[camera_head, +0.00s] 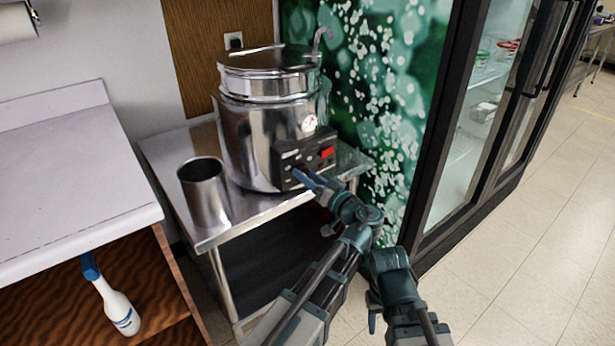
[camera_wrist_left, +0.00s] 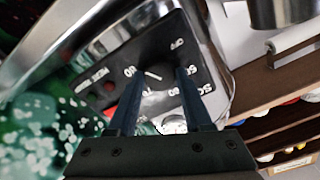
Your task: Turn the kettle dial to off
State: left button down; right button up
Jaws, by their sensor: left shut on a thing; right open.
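The steel kettle (camera_head: 245,135) stands on a steel table, with a black control panel (camera_head: 318,143) low on its front right. The panel bears a red display and white markings. My left gripper (camera_head: 302,176) is at the panel's lower edge, shut on the dial. In the left wrist view the dark dial (camera_wrist_left: 158,78) with a white pointer line sits between the two fingers, with white numbers around it. Which marking the pointer meets is hard to tell. In the head view the gripper hides the dial. My right gripper (camera_head: 374,318) is open, low and away from the kettle.
A steel pot (camera_head: 203,200) stands left of the kettle on the steel table (camera_head: 225,232). A white counter (camera_head: 60,190) is at the left, with a white and blue bottle (camera_head: 117,306) below it. A glass-door fridge (camera_head: 465,140) stands right; the floor before it is clear.

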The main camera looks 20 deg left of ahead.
pick_arm(q)
jog(key=n, duration=0.5)
jog(key=shift+f, duration=0.1)
dwell(0.5)
jog(key=shift+c, duration=1.6)
grip_release()
jog(key=shift+s+d, duration=0.1)
jog(key=shift+s, duration=0.05)
pick_arm(e)
jog(key=shift+d, duration=0.1)
